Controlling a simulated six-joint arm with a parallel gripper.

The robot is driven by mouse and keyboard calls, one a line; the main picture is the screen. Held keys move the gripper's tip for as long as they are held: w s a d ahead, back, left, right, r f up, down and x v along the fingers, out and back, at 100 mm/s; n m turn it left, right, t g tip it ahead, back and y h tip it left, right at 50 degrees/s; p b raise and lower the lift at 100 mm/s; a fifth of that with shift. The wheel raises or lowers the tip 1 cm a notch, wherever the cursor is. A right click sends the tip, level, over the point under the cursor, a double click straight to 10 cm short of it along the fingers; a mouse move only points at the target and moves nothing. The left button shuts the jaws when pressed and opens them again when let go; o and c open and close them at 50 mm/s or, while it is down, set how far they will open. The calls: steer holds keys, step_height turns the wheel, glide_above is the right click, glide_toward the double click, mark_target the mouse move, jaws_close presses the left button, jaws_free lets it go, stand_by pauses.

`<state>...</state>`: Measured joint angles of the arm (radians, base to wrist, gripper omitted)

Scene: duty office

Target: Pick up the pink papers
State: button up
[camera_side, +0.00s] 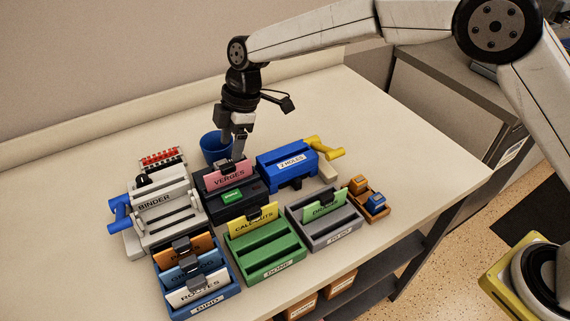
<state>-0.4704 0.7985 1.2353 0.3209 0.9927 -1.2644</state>
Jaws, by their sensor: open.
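The pink papers (222,178), labelled VERGES, stand upright in a black tray (248,205) in the middle of the table. A dark clip sits at their top edge. My gripper (232,150) points down just above the top edge of the pink papers, at the clip. Its jaws are open. The picture is too small to tell whether the fingers touch the clip or straddle it.
A blue cup (212,141) stands close behind my gripper. A blue hole punch (285,168) is right of the black tray, a white binder machine (160,210) left. Blue (215,298), green (270,262) and grey (333,236) trays stand in front. The table's back right is clear.

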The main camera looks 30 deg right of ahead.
mark_target(228, 165)
steer(key=shift+x, duration=3.95)
steer(key=shift+s, duration=0.15)
steer(key=shift+r, duration=0.1)
jaws_close()
